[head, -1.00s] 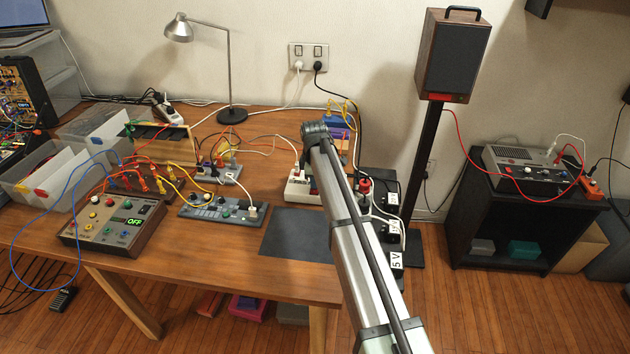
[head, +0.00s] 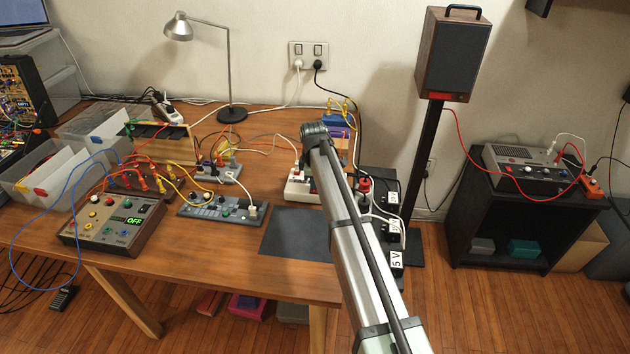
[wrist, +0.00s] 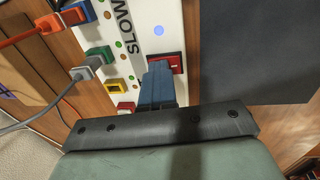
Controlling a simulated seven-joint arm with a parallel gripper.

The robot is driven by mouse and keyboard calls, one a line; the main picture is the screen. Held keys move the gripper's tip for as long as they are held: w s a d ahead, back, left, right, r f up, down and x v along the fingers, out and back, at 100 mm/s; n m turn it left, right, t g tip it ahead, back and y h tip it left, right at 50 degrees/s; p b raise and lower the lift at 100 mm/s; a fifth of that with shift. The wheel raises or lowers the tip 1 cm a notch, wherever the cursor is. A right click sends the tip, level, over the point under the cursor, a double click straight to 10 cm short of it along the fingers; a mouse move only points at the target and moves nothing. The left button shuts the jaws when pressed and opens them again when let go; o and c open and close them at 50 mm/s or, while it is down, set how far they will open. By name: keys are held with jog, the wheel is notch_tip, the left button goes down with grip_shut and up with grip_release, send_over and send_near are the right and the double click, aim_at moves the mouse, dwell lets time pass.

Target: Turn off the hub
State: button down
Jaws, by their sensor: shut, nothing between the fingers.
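The hub is a long white box, marked SLOW (wrist: 128,30) in the wrist view, with a round blue light (wrist: 158,31) that looks lit. A red switch (wrist: 178,62) sits near its right edge. My gripper (wrist: 158,68) is shut and empty, its blue-grey fingertips over the switch's left part and hiding some of it. I cannot tell whether they touch it. In the head view the white hub (head: 297,190) lies on the table, partly hidden by my arm, and my gripper is hidden there.
Plugs in red, blue, grey (wrist: 82,73), green (wrist: 98,56) and yellow (wrist: 113,87) sit along the hub's left side. A dark mat (head: 297,236) lies beside it. A grey control box (head: 222,209) and a box reading OFF (head: 112,228) stand left.

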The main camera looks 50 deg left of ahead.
jog(key=shift+s+d+f, duration=0.4)
jog(key=shift+s+d, duration=0.05)
jog(key=shift+s, duration=0.1)
notch_tip(320, 180, up, 15)
jog(key=shift+d+f, duration=0.15)
jog(key=shift+d, duration=0.05)
jog(key=shift+s, duration=0.1)
jog(key=w+g, duration=0.1)
jog(key=w+d+g+y, duration=0.1)
jog(key=w+g, duration=0.1)
jog(key=shift+w+d+r+y, duration=0.15)
jog(key=shift+w+r+y, duration=0.1)
jog(key=shift+w+y, duration=0.05)
dwell(0.6)
send_over(314, 192)
jog(key=w+a, duration=0.1)
jog(key=w, duration=0.1)
notch_tip(314, 192, down, 12)
jog(key=shift+r, duration=0.15)
jog(key=shift+x, duration=0.95)
